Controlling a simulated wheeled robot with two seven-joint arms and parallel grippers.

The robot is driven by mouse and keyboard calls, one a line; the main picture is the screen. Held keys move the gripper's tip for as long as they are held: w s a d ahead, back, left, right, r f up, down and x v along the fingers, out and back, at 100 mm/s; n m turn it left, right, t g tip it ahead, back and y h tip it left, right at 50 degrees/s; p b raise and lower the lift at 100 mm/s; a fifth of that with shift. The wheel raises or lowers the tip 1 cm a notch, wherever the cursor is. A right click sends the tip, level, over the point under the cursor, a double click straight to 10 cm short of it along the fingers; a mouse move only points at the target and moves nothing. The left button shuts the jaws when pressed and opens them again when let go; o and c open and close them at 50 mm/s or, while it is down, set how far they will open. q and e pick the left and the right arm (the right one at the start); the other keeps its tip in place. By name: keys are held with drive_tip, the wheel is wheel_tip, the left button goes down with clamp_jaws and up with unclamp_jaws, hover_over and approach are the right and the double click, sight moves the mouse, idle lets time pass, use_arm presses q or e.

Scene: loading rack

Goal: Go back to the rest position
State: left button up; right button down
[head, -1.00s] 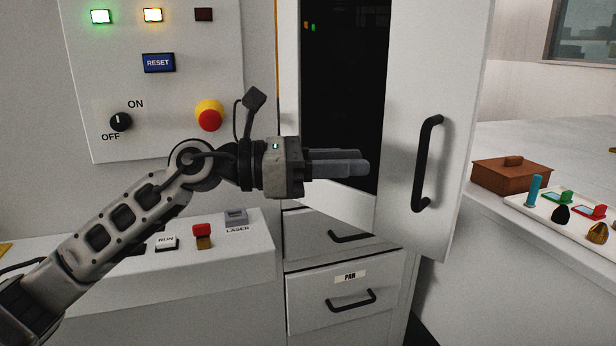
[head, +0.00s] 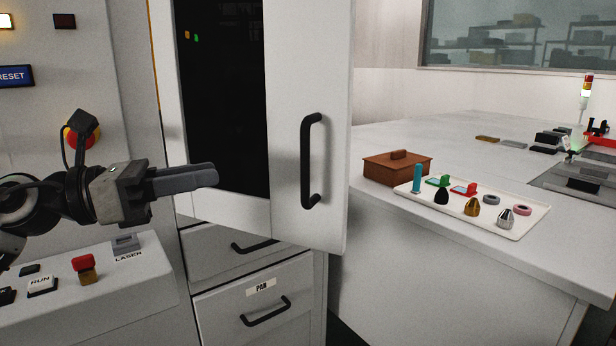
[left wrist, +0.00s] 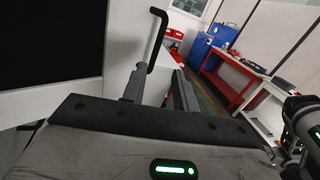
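My left gripper (head: 214,175) reaches in from the left in the head view, in front of the tall cabinet's dark window. Its two grey fingers overlap in the head view. In the left wrist view (left wrist: 158,82) they stand apart with nothing between them, so it is open and empty. The black door handle (head: 312,160) lies to the right of the fingertips, apart from them. It also shows beyond the fingers in the left wrist view (left wrist: 156,40). My right gripper cannot be made out in either view.
The white cabinet door (head: 290,70) stands out on the right. Below are drawers, one marked PAN (head: 262,288). A control ledge (head: 110,290) lies below my left arm. The right counter (head: 400,140) bears a brown box (head: 385,170) and a tray (head: 525,226) with small parts.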

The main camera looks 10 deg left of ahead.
use_arm(q)
wheel_tip(320, 180, down, 20)
drive_tip(key=d+n+t+y+p, duration=0.25)
drive_tip(key=n+t+y, duration=0.6)
drive_tip(key=n, duration=2.15)
drive_tip(key=s+d+f+n+g+y, duration=0.1)
drive_tip(key=s+f+n+g+y, duration=0.1)
drive_tip(key=s+f+n, duration=0.5)
drive_tip(key=s+d+f+n+g+y+p, duration=0.1)
drive_tip(key=s+d+f+n+g+y, duration=0.1)
drive_tip(key=s+f+n+g, duration=0.3)
drive_tip(key=s+f+n, duration=0.3)
drive_tip(key=s+f, duration=0.1)
drive_tip(key=f, duration=0.3)
drive_tip(key=shift+d+f, duration=0.15)
drive_tip(key=shift+f, duration=0.25)
use_arm(e)
drive_tip(key=shift+d+r+g, duration=0.25)
drive_tip(key=shift+r+g, duration=0.05)
drive_tip(key=shift+r, duration=0.25)
